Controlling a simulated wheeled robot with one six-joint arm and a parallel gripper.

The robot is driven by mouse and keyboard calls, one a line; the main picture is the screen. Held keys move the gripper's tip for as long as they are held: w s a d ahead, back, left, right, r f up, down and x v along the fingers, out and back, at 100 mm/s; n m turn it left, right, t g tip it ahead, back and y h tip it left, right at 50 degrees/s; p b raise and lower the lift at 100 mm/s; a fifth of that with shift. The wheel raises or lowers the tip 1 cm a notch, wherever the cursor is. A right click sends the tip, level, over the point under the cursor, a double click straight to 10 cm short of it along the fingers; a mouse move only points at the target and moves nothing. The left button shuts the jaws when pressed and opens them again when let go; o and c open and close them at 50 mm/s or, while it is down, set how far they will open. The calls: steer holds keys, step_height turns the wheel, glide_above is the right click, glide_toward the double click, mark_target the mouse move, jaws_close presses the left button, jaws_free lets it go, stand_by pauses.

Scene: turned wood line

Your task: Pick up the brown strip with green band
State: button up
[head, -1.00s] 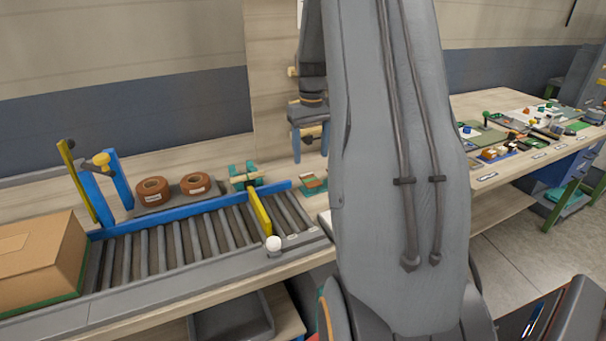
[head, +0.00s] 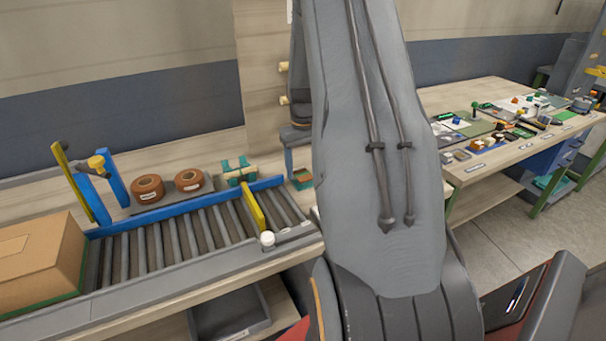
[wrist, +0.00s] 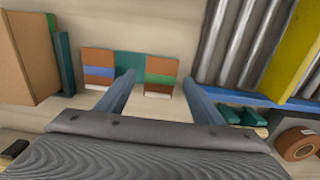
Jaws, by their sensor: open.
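In the wrist view, the brown strip with green band (wrist: 161,69) lies between the tips of my gripper (wrist: 158,80), with its pale lower end toward me. My gripper is open, and a gap shows between the strip and each finger. A teal piece (wrist: 130,65) shows between the two strips. In the head view, my forearm hides most of my gripper, and a small brown and green item (head: 302,179) shows beside one finger.
A roller conveyor (head: 185,241) with a blue rail and yellow bar stands left of my arm. Brown tape rolls (head: 148,187) sit behind it, and a cardboard box (head: 38,256) stands at its left end. A teal upright (wrist: 64,62) stands left of the strips.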

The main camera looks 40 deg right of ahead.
steer(key=shift+f, duration=0.25)
stand_by(0.5)
steer(key=shift+c, duration=0.4)
steer(key=c, duration=1)
